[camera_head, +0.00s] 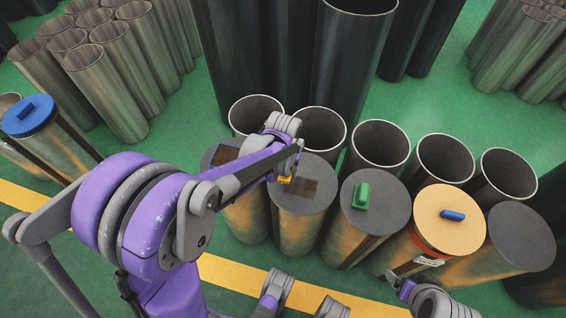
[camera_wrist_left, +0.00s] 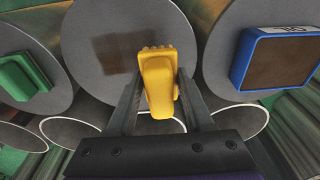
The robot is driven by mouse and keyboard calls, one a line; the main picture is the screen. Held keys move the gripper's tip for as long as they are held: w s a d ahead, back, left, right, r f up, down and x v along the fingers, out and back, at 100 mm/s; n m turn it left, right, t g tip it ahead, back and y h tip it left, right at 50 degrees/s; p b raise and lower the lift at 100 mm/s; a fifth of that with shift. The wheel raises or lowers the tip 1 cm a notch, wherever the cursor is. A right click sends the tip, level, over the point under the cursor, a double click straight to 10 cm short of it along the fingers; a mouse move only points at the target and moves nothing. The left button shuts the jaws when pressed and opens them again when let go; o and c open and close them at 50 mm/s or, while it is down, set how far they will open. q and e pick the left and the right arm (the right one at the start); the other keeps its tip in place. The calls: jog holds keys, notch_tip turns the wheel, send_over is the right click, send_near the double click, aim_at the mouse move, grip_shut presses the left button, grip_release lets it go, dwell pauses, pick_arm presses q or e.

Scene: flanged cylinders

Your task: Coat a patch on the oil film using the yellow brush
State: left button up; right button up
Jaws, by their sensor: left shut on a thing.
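The yellow brush (camera_head: 285,180) is held in my left gripper (camera_head: 283,168), which is shut on it. In the left wrist view the brush (camera_wrist_left: 159,82) stands between the two fingers (camera_wrist_left: 160,98). It is over the grey lid (camera_head: 316,170) of a cylinder. A brown rectangular patch (camera_head: 308,189) lies on this lid, and it also shows in the wrist view (camera_wrist_left: 118,52). I cannot tell whether the bristles touch the lid. What seems to be my right gripper (camera_head: 397,279) is partly in view at the lower right, its fingertips unclear.
A blue-rimmed tray (camera_wrist_left: 244,60) with a brown surface lies on the neighbouring lid. A green brush (camera_head: 361,196) lies on another grey lid. Blue brushes lie on the orange lid (camera_head: 440,198) and blue lid (camera_head: 38,122). Open tubes (camera_head: 380,143) stand behind the lidded row.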

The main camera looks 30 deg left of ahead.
pick_arm(q)
jog(key=shift+r+p, duration=1.1)
jog(key=shift+r, duration=0.7)
